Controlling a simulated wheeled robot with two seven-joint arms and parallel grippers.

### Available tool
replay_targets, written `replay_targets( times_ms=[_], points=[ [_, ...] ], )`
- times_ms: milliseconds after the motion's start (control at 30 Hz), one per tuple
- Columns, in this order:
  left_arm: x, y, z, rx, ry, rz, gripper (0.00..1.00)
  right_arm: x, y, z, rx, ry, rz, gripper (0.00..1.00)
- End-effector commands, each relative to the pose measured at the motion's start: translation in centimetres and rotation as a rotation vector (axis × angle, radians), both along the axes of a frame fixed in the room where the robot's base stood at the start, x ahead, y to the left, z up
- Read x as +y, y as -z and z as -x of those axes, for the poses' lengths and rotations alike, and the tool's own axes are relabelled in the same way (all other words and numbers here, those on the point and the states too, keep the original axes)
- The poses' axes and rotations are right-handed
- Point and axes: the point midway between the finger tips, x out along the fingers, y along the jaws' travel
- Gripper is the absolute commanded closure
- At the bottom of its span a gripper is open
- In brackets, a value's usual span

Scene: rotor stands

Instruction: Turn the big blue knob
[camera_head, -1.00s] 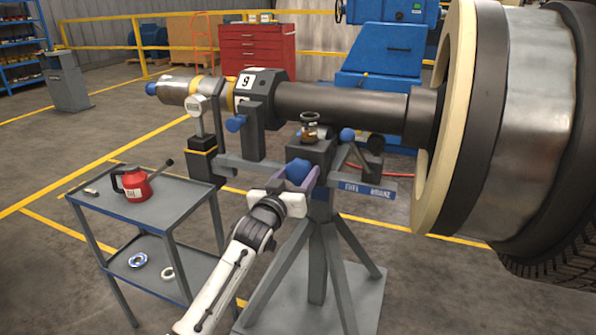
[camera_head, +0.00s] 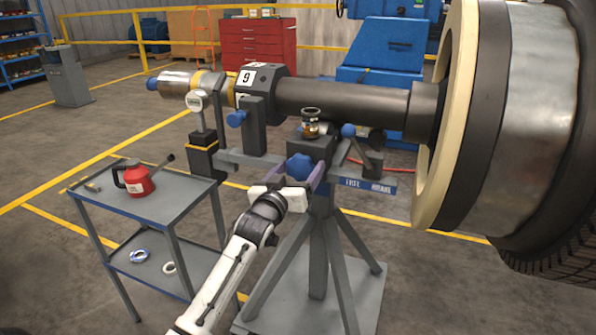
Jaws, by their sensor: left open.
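The big blue knob (camera_head: 299,167) is a lobed knob on the front of the grey stand head (camera_head: 312,148), below the long dark shaft. My left gripper (camera_head: 296,178) reaches up to it from below on its white arm. Its two purple-grey fingers are open, spread to either side of the knob's lower part. I cannot tell whether they touch it. The knob's lobes show clearly above the gripper body. My right gripper is not in view.
Smaller blue knobs sit at the left (camera_head: 236,118) and right (camera_head: 348,130) of the stand. A cart (camera_head: 180,205) with a red can (camera_head: 136,180) stands left. A large rotor (camera_head: 520,130) blocks the right.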

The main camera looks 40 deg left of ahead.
Motion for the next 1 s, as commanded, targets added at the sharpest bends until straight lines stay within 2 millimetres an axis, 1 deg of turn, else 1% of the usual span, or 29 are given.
replay_targets(
  times_ms=[67, 167, 267, 400, 500, 600, 767, 1000],
  points=[
    [-0.1, 0.0, 0.3, 0.0, 0.0, 0.0, 0.26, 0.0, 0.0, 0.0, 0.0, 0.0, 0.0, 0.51],
    [-0.3, 0.1, 1.2, 0.002, 0.0, 0.0, 0.26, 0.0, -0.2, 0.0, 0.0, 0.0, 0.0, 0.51],
    [-0.8, 0.1, 2.9, 0.002, 0.0, 0.001, 0.26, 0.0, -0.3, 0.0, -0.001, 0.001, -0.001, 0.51],
    [-1.4, 0.1, 5.7, 0.002, -0.001, 0.001, 0.26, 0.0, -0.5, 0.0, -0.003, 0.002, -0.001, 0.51],
    [-1.8, 0.1, 7.5, 0.002, 0.0, 0.001, 0.26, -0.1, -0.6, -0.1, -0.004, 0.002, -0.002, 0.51],
    [-2.1, 0.1, 8.9, 0.002, 0.0, 0.0, 0.26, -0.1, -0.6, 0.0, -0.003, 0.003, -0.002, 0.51],
    [-2.4, 0.0, 9.9, 0.0, 0.0, 0.001, 0.26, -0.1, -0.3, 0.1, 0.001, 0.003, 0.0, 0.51],
    [-2.4, 0.0, 10.0, 0.0, 0.0, 0.0, 0.26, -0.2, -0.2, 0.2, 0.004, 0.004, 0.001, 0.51]
  ],
)
